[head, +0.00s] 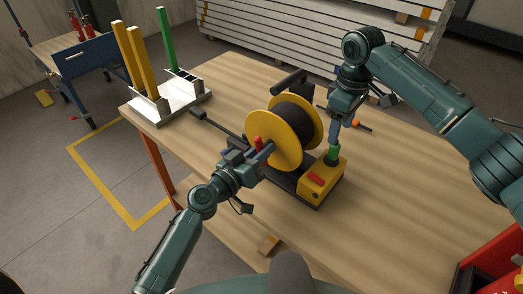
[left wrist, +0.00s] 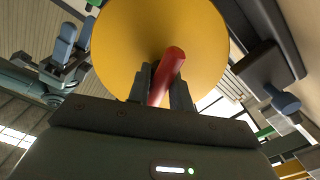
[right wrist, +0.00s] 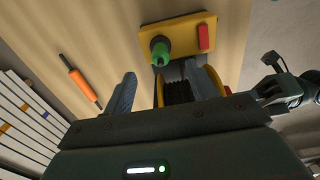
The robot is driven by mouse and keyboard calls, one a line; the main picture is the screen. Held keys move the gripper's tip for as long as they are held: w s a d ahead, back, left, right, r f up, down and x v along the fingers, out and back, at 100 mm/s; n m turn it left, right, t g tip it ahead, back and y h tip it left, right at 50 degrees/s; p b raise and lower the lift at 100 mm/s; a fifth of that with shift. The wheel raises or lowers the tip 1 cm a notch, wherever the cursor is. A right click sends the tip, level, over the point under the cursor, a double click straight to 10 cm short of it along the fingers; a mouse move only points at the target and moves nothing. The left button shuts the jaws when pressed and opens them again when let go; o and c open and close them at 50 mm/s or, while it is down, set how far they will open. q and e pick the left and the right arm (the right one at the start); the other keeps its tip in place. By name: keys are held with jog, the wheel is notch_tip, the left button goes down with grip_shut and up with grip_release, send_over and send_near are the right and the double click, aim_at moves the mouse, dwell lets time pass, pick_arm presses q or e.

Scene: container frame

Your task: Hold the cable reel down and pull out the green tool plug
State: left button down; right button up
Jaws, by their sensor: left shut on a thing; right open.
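The cable reel (head: 290,140) has yellow flanges and a black cable drum and stands on the wooden table. A red handle (left wrist: 168,72) sticks out from its near flange. My left gripper (head: 262,150) is shut on this red handle; its fingers also show in the left wrist view (left wrist: 163,85). The green tool plug (head: 332,155) stands upright on a yellow box (head: 318,186) beside the reel; it also shows in the right wrist view (right wrist: 160,50). My right gripper (head: 336,128) is open just above the plug, which is not between its fingers in the right wrist view (right wrist: 160,85).
An orange-handled tool (head: 357,124) lies behind the right gripper. A metal rack (head: 170,105) with yellow and green bars stands at the table's far left. A small wooden block (head: 269,244) lies at the near edge. A red bin (head: 492,262) is at lower right.

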aim_at(334, 152)
jog(key=shift+f, duration=4.55)
grip_shut()
jog(key=shift+r, duration=3.05)
